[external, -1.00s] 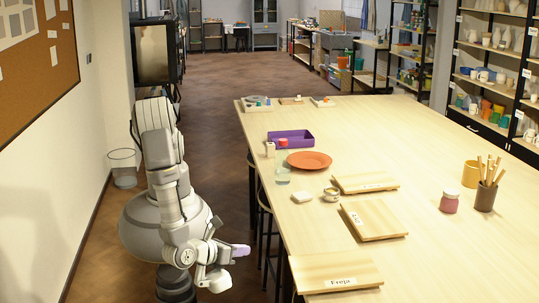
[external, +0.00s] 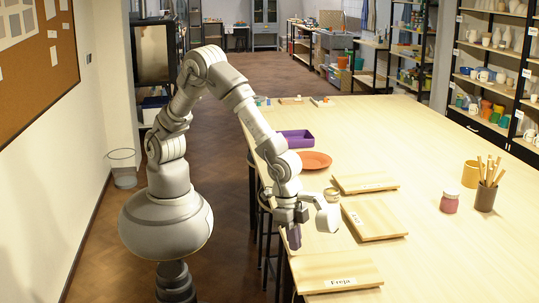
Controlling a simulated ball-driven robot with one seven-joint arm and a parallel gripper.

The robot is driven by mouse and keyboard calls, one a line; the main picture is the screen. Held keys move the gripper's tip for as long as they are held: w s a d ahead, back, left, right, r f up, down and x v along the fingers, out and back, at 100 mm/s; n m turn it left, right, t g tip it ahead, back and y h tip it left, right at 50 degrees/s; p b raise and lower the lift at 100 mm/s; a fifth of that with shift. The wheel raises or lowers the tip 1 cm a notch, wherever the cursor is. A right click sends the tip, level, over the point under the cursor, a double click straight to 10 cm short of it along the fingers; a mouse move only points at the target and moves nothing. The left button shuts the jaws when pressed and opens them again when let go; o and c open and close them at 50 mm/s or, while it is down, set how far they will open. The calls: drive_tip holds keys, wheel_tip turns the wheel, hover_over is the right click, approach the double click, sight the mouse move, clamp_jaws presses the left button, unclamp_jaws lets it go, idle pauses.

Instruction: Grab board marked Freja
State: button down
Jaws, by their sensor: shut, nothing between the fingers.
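The board marked Freja (external: 328,267) is a light wooden board lying flat near the front left edge of the table, with its white label on the near edge.
An orange plate (external: 315,160), a purple tray (external: 297,138) and a small bowl (external: 332,194) stand behind my gripper. The table's front right is clear.

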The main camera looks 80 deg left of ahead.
sight(326, 266)
drive_tip(key=w+d, duration=0.2)
drive_tip(key=w+d+f+b, duration=0.1)
drive_tip(key=w+d, duration=0.1)
drive_tip(key=d, duration=0.1)
drive_tip(key=w+d+b, duration=0.1)
drive_tip(key=w+d, duration=0.1)
drive_tip(key=w, duration=0.1)
drive_tip(key=shift+d+f, duration=0.15)
drive_tip(key=shift+s+f, duration=0.15)
drive_tip(key=shift+f, duration=0.1)
